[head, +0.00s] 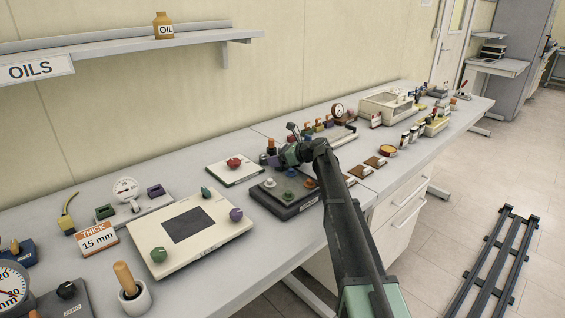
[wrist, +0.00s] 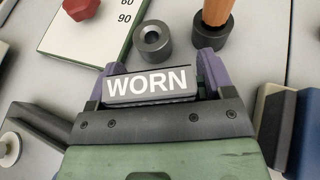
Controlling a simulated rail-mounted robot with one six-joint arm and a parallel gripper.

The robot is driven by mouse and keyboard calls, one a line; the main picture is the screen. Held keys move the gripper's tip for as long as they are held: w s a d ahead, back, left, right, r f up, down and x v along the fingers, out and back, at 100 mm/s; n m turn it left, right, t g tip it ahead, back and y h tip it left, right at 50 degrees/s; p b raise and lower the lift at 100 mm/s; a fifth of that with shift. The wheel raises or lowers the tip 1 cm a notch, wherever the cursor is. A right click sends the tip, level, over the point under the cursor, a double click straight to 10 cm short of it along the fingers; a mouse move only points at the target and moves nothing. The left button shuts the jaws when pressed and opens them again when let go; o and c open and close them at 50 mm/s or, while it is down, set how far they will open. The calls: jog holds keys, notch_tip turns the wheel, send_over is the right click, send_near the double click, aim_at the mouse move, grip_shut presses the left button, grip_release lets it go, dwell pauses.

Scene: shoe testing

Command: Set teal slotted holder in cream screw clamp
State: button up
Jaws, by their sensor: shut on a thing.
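My gripper (wrist: 158,85) has purple fingers and is shut on a dark grey block lettered WORN (wrist: 150,86). In the head view my gripper (head: 289,154) is above the workbench, beyond the dark knobbed box, and the held block cannot be made out. No teal slotted holder can be told for certain. A dark green slotted block (head: 105,212) sits on the dial gauge's base, apart from my gripper. I cannot tell surely which thing is the cream screw clamp. A cream panel (head: 222,234) with a dark square and coloured knobs lies at the left front.
A dark knobbed box (head: 302,207) lies close below my arm. A board with a red knob (head: 233,162) lies behind it. In the wrist view a dark round socket (wrist: 152,42) and a wooden handle (wrist: 217,12) stand just beyond my fingers. Many small items crowd the right side of the bench.

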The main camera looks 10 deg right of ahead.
notch_tip(320, 180, up, 20)
jog(key=p, duration=2)
